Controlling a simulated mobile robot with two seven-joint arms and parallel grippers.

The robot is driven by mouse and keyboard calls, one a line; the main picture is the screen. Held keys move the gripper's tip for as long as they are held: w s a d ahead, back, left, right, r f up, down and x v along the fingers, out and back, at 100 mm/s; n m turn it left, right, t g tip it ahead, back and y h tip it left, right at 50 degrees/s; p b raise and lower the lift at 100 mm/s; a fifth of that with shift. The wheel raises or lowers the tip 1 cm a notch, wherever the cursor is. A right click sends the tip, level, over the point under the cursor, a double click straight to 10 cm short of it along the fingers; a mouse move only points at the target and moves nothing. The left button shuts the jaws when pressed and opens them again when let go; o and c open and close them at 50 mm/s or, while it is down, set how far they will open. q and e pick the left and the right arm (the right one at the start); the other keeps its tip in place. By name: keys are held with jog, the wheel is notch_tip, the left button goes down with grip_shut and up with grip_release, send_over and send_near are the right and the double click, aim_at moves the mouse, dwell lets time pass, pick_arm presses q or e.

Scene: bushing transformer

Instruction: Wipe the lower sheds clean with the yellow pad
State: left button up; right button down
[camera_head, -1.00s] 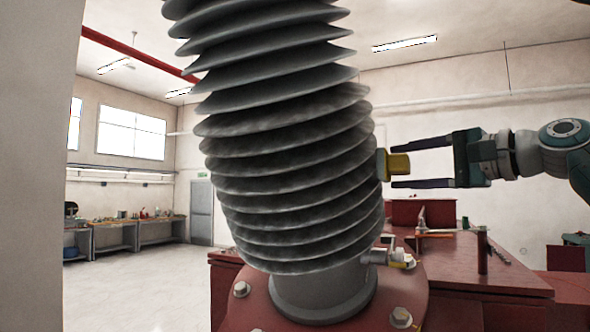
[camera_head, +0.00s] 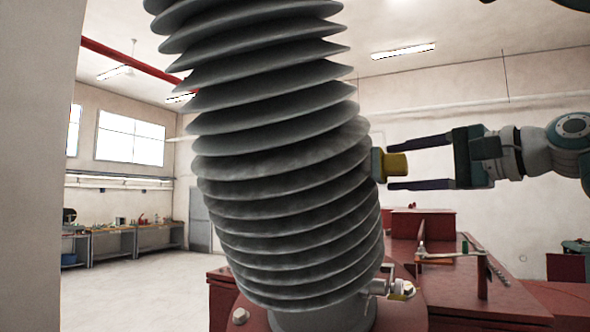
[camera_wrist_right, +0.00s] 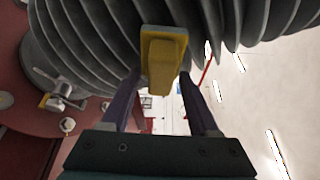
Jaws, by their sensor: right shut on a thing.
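The bushing (camera_head: 285,200) is a leaning grey column of stacked sheds filling the middle of the head view. Its lower sheds (camera_head: 300,245) carry darker, smudged patches; the upper ones look cleaner. My right gripper (camera_head: 391,166) comes from the right and is shut on the yellow pad (camera_head: 398,165). The pad's grey face is at the right edge of the middle sheds; whether it touches cannot be told. In the right wrist view, the pad (camera_wrist_right: 163,62) sits between the fingertips in front of the sheds (camera_wrist_right: 100,45). My left gripper is not in view.
The bushing stands on a red tank (camera_head: 465,290) with bolts and a small metal valve fitting (camera_head: 395,288) at its base. A wrench-like tool (camera_head: 450,255) lies on a rack at right. Workbenches (camera_head: 130,240) stand far left. Open air surrounds my right arm.

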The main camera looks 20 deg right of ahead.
jog(key=shift+s+a+r+p, duration=0.25)
jog(key=shift+a+r+p, duration=0.1)
jog(key=shift+r+p, duration=0.3)
jog(key=shift+s+a+r+p, duration=0.25)
jog(key=shift+r+p, duration=0.25)
jog(key=shift+r, duration=0.25)
jog(key=shift+w+d+f+b, duration=0.15)
jog(key=shift+f+b, duration=0.3)
jog(key=shift+f, duration=0.05)
jog(key=shift+w+d+f+b, duration=0.15)
jog(key=shift+f+b, duration=0.25)
jog(key=shift+f, duration=0.1)
jog(key=shift+w+d+f+b, duration=0.25)
jog(key=shift+d+f+b, duration=0.2)
jog(key=shift+f, duration=0.2)
jog(key=w+d+f+b, duration=0.3)
jog(key=d+f+b, duration=0.1)
jog(key=f+b, duration=0.4)
jog(key=shift+f, duration=0.4)
